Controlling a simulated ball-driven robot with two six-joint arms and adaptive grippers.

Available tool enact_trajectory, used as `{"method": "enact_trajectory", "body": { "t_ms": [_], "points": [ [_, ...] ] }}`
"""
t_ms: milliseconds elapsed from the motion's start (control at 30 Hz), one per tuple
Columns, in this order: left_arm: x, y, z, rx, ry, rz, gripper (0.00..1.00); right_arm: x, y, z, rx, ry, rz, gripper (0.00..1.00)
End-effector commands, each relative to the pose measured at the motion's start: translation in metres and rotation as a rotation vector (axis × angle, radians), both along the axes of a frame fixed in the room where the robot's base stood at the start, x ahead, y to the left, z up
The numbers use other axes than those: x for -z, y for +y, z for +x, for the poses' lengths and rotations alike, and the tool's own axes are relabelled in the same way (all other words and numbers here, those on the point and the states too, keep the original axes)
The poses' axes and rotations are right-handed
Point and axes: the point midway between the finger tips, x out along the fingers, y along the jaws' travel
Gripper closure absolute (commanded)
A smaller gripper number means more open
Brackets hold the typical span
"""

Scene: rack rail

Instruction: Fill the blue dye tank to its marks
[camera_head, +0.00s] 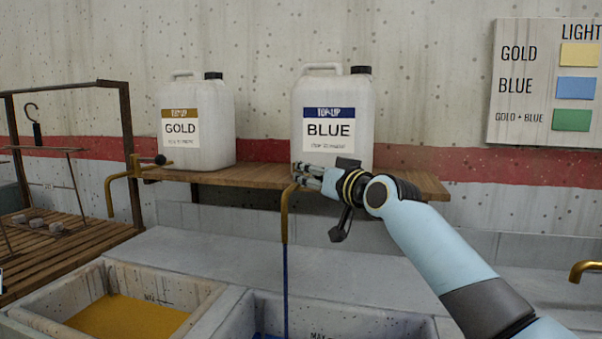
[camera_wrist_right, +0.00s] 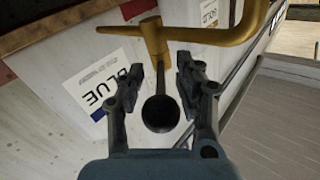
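The blue dye tank (camera_head: 345,312) is at the bottom middle of the head view, cut off by the frame. A sliver of blue dye shows inside, and a "MAX" mark is on its wall. A thin blue stream (camera_head: 286,290) falls into it from the brass tap (camera_head: 285,215) under the BLUE jug (camera_head: 333,105). My right gripper (camera_head: 302,176) is at this tap. In the right wrist view its open fingers (camera_wrist_right: 160,80) stand on either side of the tap's dark ball-ended lever (camera_wrist_right: 160,112), with gaps visible. My left gripper is not in view.
A GOLD jug (camera_head: 196,130) stands on the same wooden shelf (camera_head: 240,176), with its own tap (camera_head: 120,180). The gold tank (camera_head: 202,293) is left of the blue one. A wooden rack (camera_head: 60,255) stands at far left. A colour chart (camera_head: 545,80) hangs at upper right.

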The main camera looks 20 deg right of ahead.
Motion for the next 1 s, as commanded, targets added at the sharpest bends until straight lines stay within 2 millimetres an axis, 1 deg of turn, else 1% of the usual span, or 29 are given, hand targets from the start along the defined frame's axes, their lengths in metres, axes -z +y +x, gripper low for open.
{"method": "enact_trajectory", "body": {
  "t_ms": [167, 300, 433, 567, 833, 1000],
  "points": [
    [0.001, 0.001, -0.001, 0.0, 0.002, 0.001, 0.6, 0.0, 0.0, 0.0, -0.001, 0.001, 0.0, 0.66],
    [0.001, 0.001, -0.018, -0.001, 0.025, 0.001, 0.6, 0.0, 0.0, 0.0, -0.001, 0.001, 0.0, 0.66],
    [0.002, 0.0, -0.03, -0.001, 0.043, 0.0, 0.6, 0.0, 0.0, 0.0, -0.001, 0.001, 0.0, 0.83],
    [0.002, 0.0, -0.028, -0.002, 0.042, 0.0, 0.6, 0.0, 0.0, 0.0, -0.001, 0.001, 0.0, 1.0],
    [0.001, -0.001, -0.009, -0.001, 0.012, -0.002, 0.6, 0.0, 0.0, 0.0, -0.001, 0.002, 0.0, 1.0],
    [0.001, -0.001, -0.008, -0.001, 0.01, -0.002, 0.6, 0.001, 0.0, 0.0, -0.002, 0.002, 0.0, 1.0]
  ]
}}
